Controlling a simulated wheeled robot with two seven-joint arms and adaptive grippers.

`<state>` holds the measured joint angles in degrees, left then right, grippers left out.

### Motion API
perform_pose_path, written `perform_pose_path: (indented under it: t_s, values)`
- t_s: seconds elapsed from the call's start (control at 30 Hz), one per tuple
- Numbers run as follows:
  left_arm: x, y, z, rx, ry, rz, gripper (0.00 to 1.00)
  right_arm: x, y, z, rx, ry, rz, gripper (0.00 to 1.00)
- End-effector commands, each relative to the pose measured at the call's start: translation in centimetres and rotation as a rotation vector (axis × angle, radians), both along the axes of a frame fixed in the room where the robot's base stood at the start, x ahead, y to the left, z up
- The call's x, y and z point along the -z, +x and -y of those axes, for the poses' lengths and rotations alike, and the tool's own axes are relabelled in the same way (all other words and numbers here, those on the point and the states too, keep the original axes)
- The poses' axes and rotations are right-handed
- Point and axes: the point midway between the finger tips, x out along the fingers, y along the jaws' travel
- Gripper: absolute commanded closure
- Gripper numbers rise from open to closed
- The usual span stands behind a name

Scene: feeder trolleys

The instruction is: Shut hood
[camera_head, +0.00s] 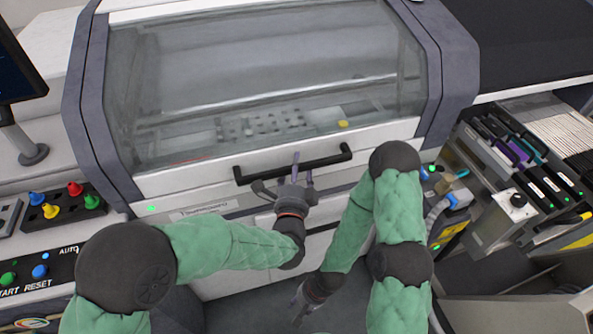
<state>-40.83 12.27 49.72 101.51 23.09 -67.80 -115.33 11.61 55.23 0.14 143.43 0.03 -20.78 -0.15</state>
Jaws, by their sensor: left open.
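The hood (260,60) is a large clear cover in a pale frame on the machine in the camera_head view. It looks lowered over the machine's inside; I cannot tell whether its lower edge is fully seated. A black bar handle (325,160) runs along its front frame. My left gripper (284,182) is open, just below and at the middle of the handle, with its fingers pointing up at it. One finger overlaps the bar in the picture; contact cannot be told. My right gripper (300,306) hangs low in front of the machine, away from the hood, its fingers small and dark.
A control panel (38,272) with buttons and a block of coloured knobs (62,204) lie at the left, below a monitor (18,68). A trolley with several feeders (530,165) stands at the right. A blue-topped device (456,200) is near my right arm.

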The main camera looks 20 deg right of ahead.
Motion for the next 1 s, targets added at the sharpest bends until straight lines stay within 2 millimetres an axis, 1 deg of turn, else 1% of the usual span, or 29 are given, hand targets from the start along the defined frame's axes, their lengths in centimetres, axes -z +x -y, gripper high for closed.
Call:
perform_pose_path:
  t_s: [0.17,0.27,0.3,0.4,0.53,0.63,1.0]
  values:
    - [0.0,0.0,0.0,0.000,0.000,0.000,0.38,0.0,0.0,0.0,0.000,0.000,0.000,0.60]
    - [0.0,0.0,0.0,0.000,0.000,0.000,0.63,0.0,0.0,0.0,0.000,0.000,0.000,0.60]
    - [0.0,0.0,0.0,0.000,0.000,0.000,0.75,0.0,0.0,0.0,0.000,0.000,0.000,0.60]
    - [0.0,0.0,0.0,0.000,-0.001,0.000,1.00,0.0,0.0,0.0,0.000,0.000,0.000,0.60]
    - [0.0,0.0,0.0,0.000,-0.001,0.000,1.00,-0.1,0.0,0.0,0.000,0.000,0.000,0.60]
    - [-0.4,-0.2,0.0,0.001,-0.001,-0.006,1.00,-0.6,0.0,0.0,0.000,0.000,0.000,0.60]
    - [-3.7,-1.8,0.1,0.002,-0.004,-0.063,1.00,-5.0,0.0,0.0,0.000,0.000,0.000,0.60]
